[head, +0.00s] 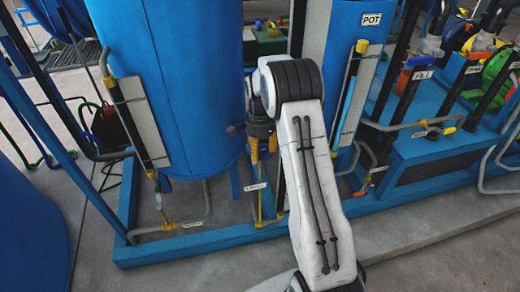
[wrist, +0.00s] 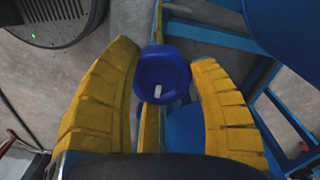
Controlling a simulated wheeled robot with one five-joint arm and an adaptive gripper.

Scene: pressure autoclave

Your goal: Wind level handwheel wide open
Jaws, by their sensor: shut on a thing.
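A small round blue handwheel (wrist: 162,72) with a pale mark on its face shows in the wrist view. It sits between the two yellow ribbed fingers of my gripper (wrist: 164,58), which is shut on it. In the head view my gripper (head: 263,146) points down beside the big blue tank, and my white arm partly covers it. The handwheel cannot be made out there. A small white tag (head: 255,187) hangs on the yellow pipe just below the gripper; its lettering is too small to read surely.
The big blue tank (head: 182,80) stands left of my gripper. A blue column labelled POT (head: 345,75) stands to the right. A low blue frame beam (head: 190,244) runs along the floor in front. Grey floor (head: 190,275) is clear nearer me.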

